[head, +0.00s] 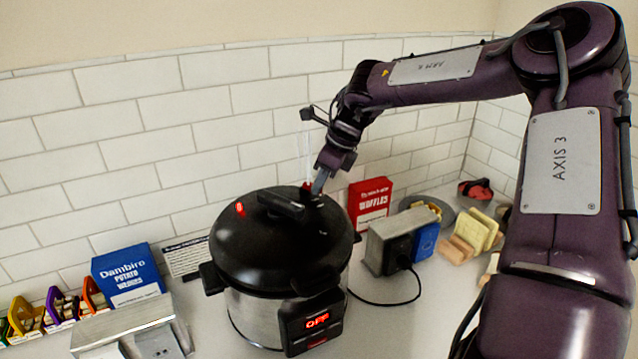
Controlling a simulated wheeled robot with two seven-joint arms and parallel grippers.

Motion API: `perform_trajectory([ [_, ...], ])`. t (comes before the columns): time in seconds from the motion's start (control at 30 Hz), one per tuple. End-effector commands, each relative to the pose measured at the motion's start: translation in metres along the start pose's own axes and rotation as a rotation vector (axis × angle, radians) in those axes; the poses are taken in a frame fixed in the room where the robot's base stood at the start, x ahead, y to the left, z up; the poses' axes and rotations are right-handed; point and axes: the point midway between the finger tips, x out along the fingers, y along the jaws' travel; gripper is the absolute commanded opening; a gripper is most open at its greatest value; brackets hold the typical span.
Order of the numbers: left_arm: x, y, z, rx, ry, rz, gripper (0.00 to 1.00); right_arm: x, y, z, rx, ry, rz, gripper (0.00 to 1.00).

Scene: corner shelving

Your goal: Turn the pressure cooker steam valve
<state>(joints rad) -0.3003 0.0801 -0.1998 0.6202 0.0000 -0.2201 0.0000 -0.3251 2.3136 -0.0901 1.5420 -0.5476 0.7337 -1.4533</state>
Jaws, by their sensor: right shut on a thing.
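The pressure cooker (265,262) stands on the counter, a steel pot with a black lid and a front panel whose display reads "OFF" in red. A black handle (281,205) crosses the top of the lid. The small steam valve (307,187), with some red showing, is at the back right of the lid and is mostly hidden by the fingers. My right gripper (318,188) reaches down from the upper right and is shut on the valve. My left gripper is out of view.
A red waffles box (370,204) and a metal outlet block (390,243) stand right of the cooker. A blue potato box (127,274) and another metal block (130,328) stand left. A black cord (385,303) lies on the counter. The tiled wall (140,135) is close behind.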

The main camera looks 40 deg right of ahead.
Motion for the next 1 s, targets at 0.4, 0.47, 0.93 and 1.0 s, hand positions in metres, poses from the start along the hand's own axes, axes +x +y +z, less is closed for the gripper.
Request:
perform_trajectory([
  [0.4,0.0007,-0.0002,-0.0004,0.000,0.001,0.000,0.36,-0.0007,-0.0042,0.0008,-0.087,0.000,0.033,0.00],
  [0.47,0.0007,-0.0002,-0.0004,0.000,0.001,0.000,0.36,-0.0007,-0.0042,0.0008,-0.089,0.000,0.034,0.00],
  [0.93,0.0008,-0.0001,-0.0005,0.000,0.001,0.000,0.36,-0.0006,-0.0040,0.0008,-0.088,-0.001,0.034,0.35],
  [1.0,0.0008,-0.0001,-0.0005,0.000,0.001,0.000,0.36,-0.0005,-0.0039,0.0007,-0.088,0.000,0.035,0.35],
])
